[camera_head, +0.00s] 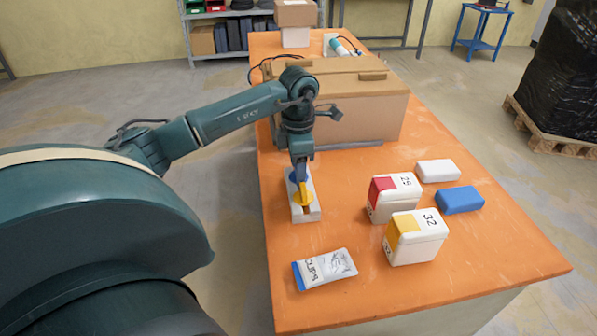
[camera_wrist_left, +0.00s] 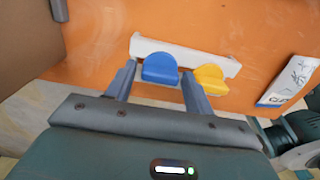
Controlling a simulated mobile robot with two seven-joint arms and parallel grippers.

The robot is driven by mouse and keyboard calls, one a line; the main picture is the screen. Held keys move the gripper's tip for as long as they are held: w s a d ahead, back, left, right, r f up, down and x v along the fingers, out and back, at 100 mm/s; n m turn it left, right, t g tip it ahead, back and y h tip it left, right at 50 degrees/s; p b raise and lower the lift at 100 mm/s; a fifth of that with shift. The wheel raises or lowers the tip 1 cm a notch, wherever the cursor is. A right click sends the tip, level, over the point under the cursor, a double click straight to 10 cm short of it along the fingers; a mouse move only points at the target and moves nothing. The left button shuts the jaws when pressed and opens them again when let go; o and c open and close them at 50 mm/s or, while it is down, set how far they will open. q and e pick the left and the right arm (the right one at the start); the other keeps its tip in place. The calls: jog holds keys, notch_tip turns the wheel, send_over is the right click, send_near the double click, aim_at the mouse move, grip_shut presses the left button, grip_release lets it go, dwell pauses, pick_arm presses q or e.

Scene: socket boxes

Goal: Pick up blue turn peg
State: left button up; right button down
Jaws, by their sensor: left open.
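The blue turn peg (camera_head: 293,176) stands on a white holder (camera_head: 308,214) on the orange table, partly hidden by my left gripper (camera_head: 301,160) in the head view. In the left wrist view the blue peg (camera_wrist_left: 160,69) lies between the two open fingers of my left gripper (camera_wrist_left: 158,72), with visible gaps on both sides. A yellow turn peg (camera_head: 303,194) stands beside it on the same holder; in the left wrist view the yellow peg (camera_wrist_left: 210,79) is just right of the right finger. My right gripper is not in view.
A large cardboard box (camera_head: 365,112) stands behind the holder. Red-marked (camera_head: 393,197) and yellow-marked (camera_head: 416,238) socket boxes are to the right, with a white block (camera_head: 437,171) and a blue block (camera_head: 460,200). A clips bag (camera_head: 325,269) lies in front.

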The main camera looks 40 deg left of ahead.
pick_arm(q)
jog(key=shift+f, duration=0.2)
jog(key=shift+c, duration=0.5)
jog(key=c, duration=0.6)
jog(key=shift+r, duration=0.1)
jog(key=shift+c, duration=0.2)
